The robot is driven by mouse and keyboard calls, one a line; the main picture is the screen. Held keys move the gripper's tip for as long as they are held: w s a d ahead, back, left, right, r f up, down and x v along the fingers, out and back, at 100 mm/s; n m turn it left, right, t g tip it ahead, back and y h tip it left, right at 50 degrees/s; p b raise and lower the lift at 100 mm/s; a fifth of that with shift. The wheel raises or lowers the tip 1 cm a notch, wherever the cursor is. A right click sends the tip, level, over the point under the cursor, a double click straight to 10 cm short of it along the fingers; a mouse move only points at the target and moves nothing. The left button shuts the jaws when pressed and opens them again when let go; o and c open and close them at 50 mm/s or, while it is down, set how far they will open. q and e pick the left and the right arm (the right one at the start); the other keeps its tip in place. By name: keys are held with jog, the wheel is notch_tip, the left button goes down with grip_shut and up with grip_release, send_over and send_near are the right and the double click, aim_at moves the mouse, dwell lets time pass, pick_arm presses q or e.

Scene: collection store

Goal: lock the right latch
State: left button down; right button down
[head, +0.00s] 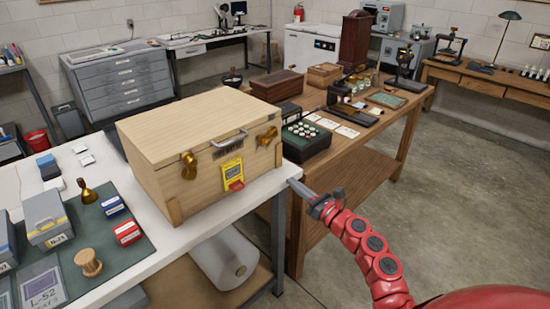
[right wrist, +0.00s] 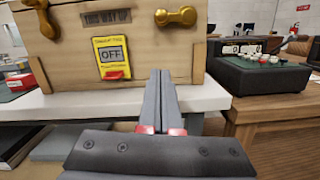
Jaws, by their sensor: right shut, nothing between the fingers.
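A pale wooden case (head: 200,150) stands closed on the white table, with two brass latches on its front. The right latch (head: 267,137) lies roughly sideways; it also shows at the top of the right wrist view (right wrist: 176,17). The left latch (head: 189,165) hangs more upright and is partly cut off in the right wrist view (right wrist: 45,18). My right gripper (head: 293,182) is shut and empty, in front of the case's right end and below the right latch, apart from it. Its closed fingers also show in the right wrist view (right wrist: 155,76). My left gripper is out of view.
The white table's edge (head: 270,183) runs close under my right gripper. A wooden table (head: 340,150) with a black keyed device (head: 306,140) stands to the right.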

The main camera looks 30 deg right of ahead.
aim_at(271, 138)
jog(key=p+x, duration=0.1)
jog(key=x, duration=0.4)
jog(key=p+x, duration=0.1)
jog(key=x, duration=0.4)
jog(key=shift+a+r+p, duration=0.1)
jog(key=shift+r+p, duration=0.1)
jog(key=shift+p, duration=0.2)
jog(key=r, duration=0.1)
jog(key=r+p, duration=0.2)
jog(key=shift+w+d+r, duration=0.2)
jog(key=shift+w, duration=0.1)
jog(key=shift+a+r+m+p, duration=0.15)
jog(key=shift+r+m+p, duration=0.15)
jog(key=shift+m+p, duration=0.15)
